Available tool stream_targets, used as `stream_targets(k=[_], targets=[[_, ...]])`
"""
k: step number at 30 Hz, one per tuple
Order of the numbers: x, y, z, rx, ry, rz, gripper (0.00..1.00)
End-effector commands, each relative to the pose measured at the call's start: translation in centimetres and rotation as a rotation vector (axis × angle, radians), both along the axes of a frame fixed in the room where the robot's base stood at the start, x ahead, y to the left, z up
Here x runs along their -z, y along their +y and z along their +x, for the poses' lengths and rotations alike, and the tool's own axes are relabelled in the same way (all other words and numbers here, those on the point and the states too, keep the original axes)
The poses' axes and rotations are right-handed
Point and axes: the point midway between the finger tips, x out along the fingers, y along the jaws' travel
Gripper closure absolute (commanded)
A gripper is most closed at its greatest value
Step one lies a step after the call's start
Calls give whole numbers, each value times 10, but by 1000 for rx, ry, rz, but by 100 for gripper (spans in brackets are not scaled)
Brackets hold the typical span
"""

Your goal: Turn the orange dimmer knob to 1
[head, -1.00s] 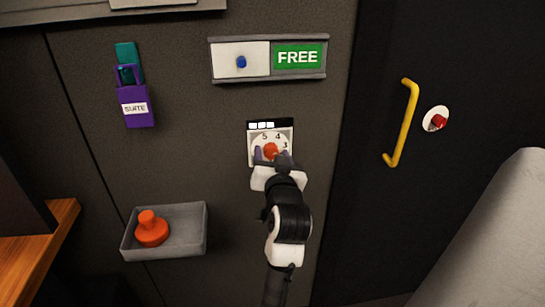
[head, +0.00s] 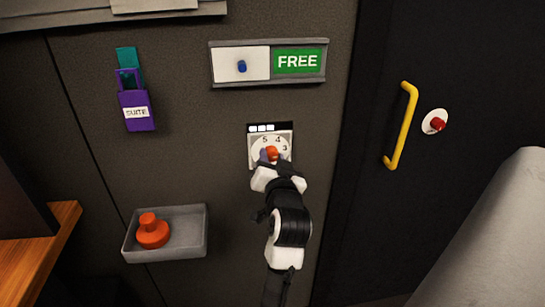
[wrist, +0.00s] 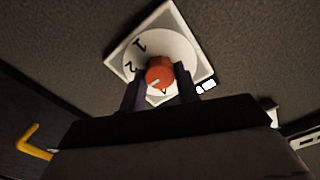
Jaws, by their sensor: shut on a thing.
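The orange dimmer knob (head: 271,153) sits at the centre of a pale square dial plate with printed numbers on the dark wall. In the head view 5, 4 and 3 show above and right of it. In the wrist view the knob (wrist: 159,72) has a short white mark towards its lower left, and 1 and 2 show on the dial's upper left. My gripper (wrist: 158,77) has one dark finger on each side of the knob and is shut on it. In the head view my gripper (head: 271,160) hides the dial's lower part.
A black strip with white blocks (head: 262,128) tops the dial. Above it is a FREE sign with a slider (head: 241,66). A purple SUITE holder (head: 135,105) hangs left. A grey tray (head: 193,230) holds an orange stamp-like object (head: 151,232). A yellow handle (head: 405,125) is right.

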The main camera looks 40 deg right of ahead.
Motion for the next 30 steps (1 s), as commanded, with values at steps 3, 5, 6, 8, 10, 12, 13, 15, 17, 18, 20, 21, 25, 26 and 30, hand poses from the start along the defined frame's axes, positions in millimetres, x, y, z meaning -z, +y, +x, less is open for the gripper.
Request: stream_targets(k=[3, 5, 6, 8, 10, 12, 13, 15, 17, 18, 20, 21, 25, 26, 30], targets=[[-2, 1, 0, -2, -51, 85, 91], [-2, 1, 0, -1, -79, 134, 91], [-2, 0, 0, -1, -99, 166, 91], [-2, 1, 1, -1, -129, 214, 91], [-2, 0, 0, 0, -164, 271, 91], [-2, 1, 0, 0, -197, 328, 91], [-2, 1, 0, 0, -212, 352, 91], [-2, 0, 0, 0, -249, 408, 91], [-2, 0, 0, -1, -279, 458, 91], [-2, 0, 0, -1, -298, 490, 91], [-2, 0, 0, 0, -328, 539, 91], [-2, 0, 0, 0, -348, 572, 91], [-2, 0, 0, 1, -411, 676, 91], [-2, 0, 0, 1, -426, 701, 91], [-2, 0, 0, 1, -497, 813, 91]])
